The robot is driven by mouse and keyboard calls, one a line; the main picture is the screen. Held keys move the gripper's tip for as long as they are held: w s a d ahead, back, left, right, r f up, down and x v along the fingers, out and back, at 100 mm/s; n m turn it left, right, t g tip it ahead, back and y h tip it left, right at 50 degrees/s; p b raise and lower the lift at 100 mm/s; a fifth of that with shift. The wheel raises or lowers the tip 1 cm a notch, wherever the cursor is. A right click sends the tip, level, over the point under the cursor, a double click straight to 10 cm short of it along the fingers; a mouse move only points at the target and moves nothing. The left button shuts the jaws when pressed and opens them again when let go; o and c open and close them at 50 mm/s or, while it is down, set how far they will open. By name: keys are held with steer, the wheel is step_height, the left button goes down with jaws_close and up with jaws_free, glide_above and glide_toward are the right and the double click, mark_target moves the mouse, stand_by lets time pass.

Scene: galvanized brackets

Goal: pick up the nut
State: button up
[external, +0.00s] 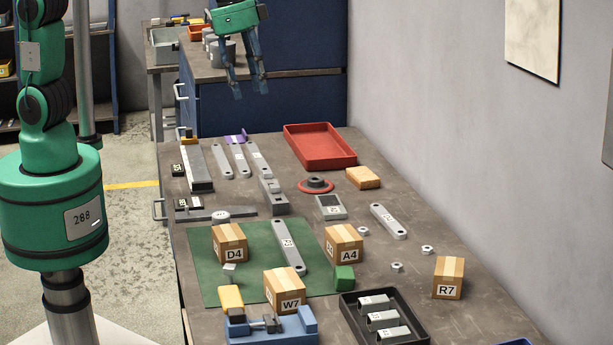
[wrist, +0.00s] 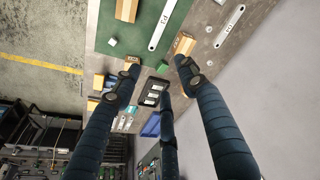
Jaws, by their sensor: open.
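Several small grey hex nuts lie loose on the workbench in the external view. One nut (external: 397,267) sits between the box A4 and the box R7, another nut (external: 427,249) lies to its right, and a third nut (external: 362,231) lies beside a grey bracket. Small pale spots in the wrist view may be nuts, but they are too small to be sure. My gripper (external: 250,93) hangs high near the bench's far end, well away from these nuts. Its fingers are spread and empty, and they also show in the wrist view (wrist: 158,75).
Cardboard boxes A4 (external: 344,244), R7 (external: 448,278), D4 (external: 229,243) and W7 (external: 284,290) stand around the green mat (external: 205,285). A black tray (external: 421,333) of grey parts and a blue vise (external: 306,321) are in front. A red tray (external: 343,160) is farther back.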

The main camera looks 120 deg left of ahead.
steer(key=w+a+f+n+p, duration=0.1)
steer(key=w+a+f+p, duration=0.25)
steer(key=w+a, duration=0.35)
steer(key=n+g+p, duration=0.3)
steer(key=p, duration=0.4)
glide_above(363, 234)
steer(key=a, duration=0.1)
step_height(363, 234, down, 21)
steer(key=shift+s+f+h, duration=0.15)
steer(key=shift+s+h, duration=0.15)
steer(key=shift+f, duration=0.1)
steer(key=shift+f, duration=4.15)
steer(key=shift+f, duration=0.2)
steer(key=shift+f+p, duration=0.6)
steer(key=shift+f, duration=1.85)
